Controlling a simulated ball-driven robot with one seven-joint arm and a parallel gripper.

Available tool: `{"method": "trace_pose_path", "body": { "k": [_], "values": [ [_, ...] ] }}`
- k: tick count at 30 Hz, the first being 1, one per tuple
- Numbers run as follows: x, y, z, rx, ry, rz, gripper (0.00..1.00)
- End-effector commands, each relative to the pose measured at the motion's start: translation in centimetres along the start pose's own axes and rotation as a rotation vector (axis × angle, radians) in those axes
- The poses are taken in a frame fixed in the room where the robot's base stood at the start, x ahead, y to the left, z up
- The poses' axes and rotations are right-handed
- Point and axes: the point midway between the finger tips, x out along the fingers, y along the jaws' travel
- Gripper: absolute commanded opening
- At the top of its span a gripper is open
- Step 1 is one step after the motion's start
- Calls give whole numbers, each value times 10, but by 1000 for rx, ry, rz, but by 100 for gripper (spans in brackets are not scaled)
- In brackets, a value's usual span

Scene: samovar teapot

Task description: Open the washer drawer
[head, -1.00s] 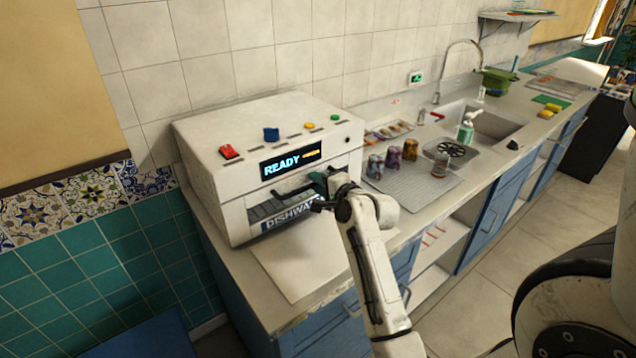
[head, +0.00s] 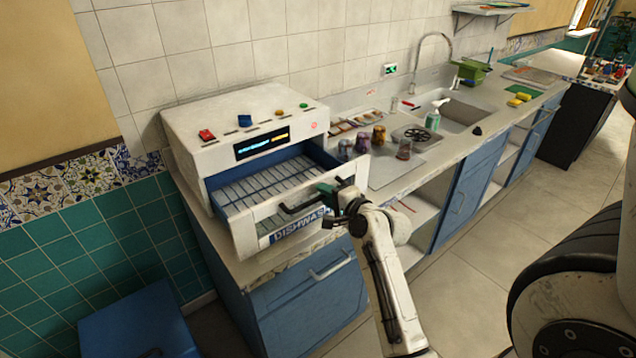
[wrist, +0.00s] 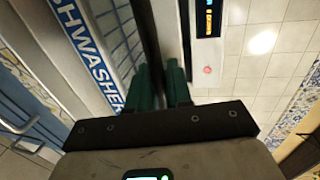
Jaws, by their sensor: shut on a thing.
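The washer (head: 230,130) is a white box on the counter with a dark display on its front. Its drawer (head: 285,222) is pulled well out, showing a blue inside with a white slatted rack (head: 262,183). The drawer front carries a dark handle (head: 297,208) and a "DISHWASHER" label, which also shows in the wrist view (wrist: 88,50). My gripper (head: 328,190) is at the right end of the handle, its green fingers (wrist: 163,85) shut on it. The fingers and my wrist hide that end of the handle.
Several patterned cups (head: 362,143) and a glass (head: 404,149) stand on a drainboard (head: 395,172) right of the washer. The sink (head: 455,117) is farther right. A blue cabinet (head: 310,300) is below the drawer. Open floor (head: 450,285) lies to the right of my arm.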

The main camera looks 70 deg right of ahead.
Motion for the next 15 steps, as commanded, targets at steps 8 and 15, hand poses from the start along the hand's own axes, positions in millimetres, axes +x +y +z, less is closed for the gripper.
{"method": "trace_pose_path", "body": {
  "k": [8, 15],
  "values": [
    [-38, 8, 0, 0, 1, 2, 0],
    [-47, 10, 0, 0, 0, 1, 0]
  ]
}}
